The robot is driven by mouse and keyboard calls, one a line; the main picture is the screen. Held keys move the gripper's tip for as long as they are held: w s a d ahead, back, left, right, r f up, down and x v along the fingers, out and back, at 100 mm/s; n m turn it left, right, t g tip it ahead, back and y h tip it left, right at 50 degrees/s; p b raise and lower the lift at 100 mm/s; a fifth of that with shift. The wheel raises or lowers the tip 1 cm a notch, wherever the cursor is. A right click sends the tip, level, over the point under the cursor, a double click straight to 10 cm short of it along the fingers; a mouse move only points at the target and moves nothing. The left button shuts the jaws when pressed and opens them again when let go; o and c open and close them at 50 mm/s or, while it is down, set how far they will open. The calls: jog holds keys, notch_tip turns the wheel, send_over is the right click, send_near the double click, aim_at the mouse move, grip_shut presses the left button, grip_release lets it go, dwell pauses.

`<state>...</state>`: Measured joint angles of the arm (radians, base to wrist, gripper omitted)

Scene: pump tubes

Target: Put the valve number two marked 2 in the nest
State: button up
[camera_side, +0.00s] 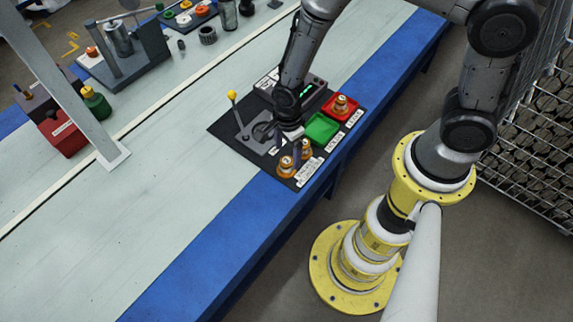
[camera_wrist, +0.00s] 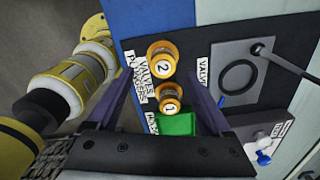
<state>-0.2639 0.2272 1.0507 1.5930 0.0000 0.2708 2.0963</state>
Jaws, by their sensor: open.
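Valve number two (camera_wrist: 163,55), an orange-brass cylinder with a white cap marked 2, stands upright on the black panel. In the side view it is the front valve (camera_side: 286,168). Valve one (camera_wrist: 169,102), marked 1, stands between it and the green tray. The nest (camera_wrist: 238,77) is a grey plate with a dark ring, and the ring looks empty; it lies right of the valves in the wrist view. My gripper (camera_side: 295,150) is open above the valves. In the wrist view its fingers (camera_wrist: 163,76) lie on both sides of them, holding nothing.
The green tray (camera_side: 322,128) and a red tray (camera_side: 352,112) bearing another orange piece are on the panel's right side. A lever with a yellow knob (camera_side: 232,95) rises beside the nest.

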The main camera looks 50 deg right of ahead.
aim_at(286, 160)
jog(key=shift+w+d+f, duration=0.1)
jog(key=shift+f, duration=1.2)
jog(key=shift+w+d+f, duration=0.1)
jog(key=shift+f, duration=1.2)
grip_shut()
